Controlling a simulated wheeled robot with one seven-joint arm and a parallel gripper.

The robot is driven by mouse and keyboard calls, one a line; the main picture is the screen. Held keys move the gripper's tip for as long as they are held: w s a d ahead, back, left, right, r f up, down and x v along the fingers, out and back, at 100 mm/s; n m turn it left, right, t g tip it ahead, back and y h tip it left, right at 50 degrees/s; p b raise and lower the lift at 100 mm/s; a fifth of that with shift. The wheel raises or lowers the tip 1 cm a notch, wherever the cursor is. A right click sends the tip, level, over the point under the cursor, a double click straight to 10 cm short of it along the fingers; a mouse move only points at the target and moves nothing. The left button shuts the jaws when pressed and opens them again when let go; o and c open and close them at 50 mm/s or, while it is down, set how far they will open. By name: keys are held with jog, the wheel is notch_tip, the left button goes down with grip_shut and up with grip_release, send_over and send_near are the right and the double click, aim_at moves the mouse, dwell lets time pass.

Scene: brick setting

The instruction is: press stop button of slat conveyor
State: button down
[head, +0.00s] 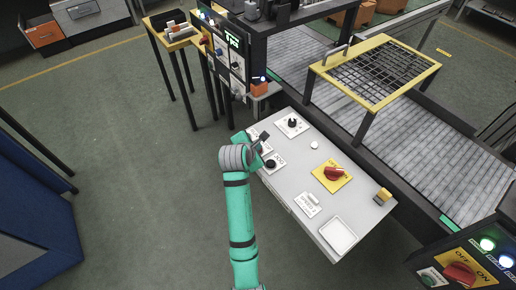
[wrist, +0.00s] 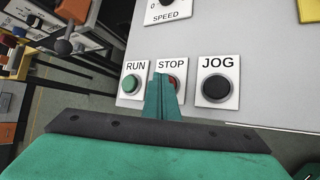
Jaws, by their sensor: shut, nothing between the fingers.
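The control panel (head: 313,203) of the slat conveyor is a light grey slanted box in front of the belt. In the wrist view the red stop button (wrist: 176,81) sits on a white plate marked STOP (wrist: 171,65), between the green RUN button (wrist: 131,84) and the black JOG button (wrist: 216,87). My gripper (wrist: 162,80) is shut and empty. Its teal fingertips cover much of the stop button; I cannot tell if they touch it. In the head view my gripper (head: 262,137) is over the panel's left edge, hiding part of the button row.
The panel also carries a black speed knob (head: 292,123), a red rotary switch on a yellow plate (head: 333,173) and a white tray-like plate (head: 338,235). A yellow-framed mesh guard (head: 376,70) stands over the slat belt (head: 430,150). Open floor (head: 120,150) lies to the left.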

jog(key=shift+a+r, duration=0.1)
jog(key=shift+r, duration=0.75)
notch_tip(320, 180, up, 5)
dwell(0.6)
dwell(0.7)
